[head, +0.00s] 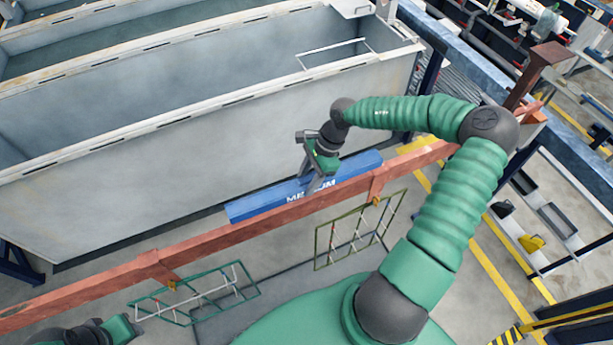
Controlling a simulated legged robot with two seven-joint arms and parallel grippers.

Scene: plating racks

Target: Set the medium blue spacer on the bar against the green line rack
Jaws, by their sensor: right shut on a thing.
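The medium blue spacer (262,204), a long block with white "MEDIUM" lettering, lies along the far side of the copper-red bar (225,237). I cannot tell whether it rests on the bar. My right gripper (318,180) is shut on the spacer from above, near its middle, hiding part of the lettering. A green line rack (181,302) hangs from the bar at lower left, and the spacer's left end is apart from its hook. An olive-green rack (318,247) hangs below the spacer's right part. My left gripper (128,328) is at the bottom left edge, its fingers unclear.
A large grey tank (150,185) stands just behind the bar, with more tanks beyond. A rusty post (535,75) stands by the bar's right end. Shelves with dark trays (558,220) are at the right. The bar is clear between the green rack's hook and the spacer.

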